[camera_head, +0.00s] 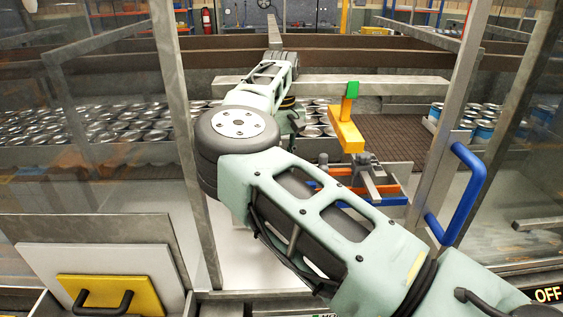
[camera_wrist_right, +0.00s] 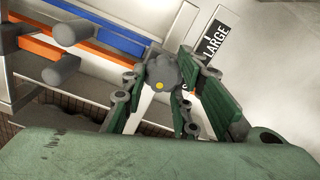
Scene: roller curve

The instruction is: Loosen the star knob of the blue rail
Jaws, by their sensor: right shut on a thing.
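In the right wrist view, a dark grey star knob (camera_wrist_right: 163,72) with a yellow dot sits between the fingers of my right gripper (camera_wrist_right: 170,78). The gripper is shut on the knob, with green finger pads on either side. The blue rail (camera_wrist_right: 108,36) runs up and left from the knob, beside an orange rail (camera_wrist_right: 38,48). In the head view, the blue rail (camera_head: 383,201) shows past my right arm, and the arm hides the knob and gripper. My left gripper is not in view.
A black LARGE label (camera_wrist_right: 215,43) lies by the rail. A yellow block (camera_head: 347,135) with a green clamp stands above the rails. Metal cans (camera_head: 110,135) fill the conveyor behind. Transparent guard panels with metal posts and a blue handle (camera_head: 462,190) flank the opening.

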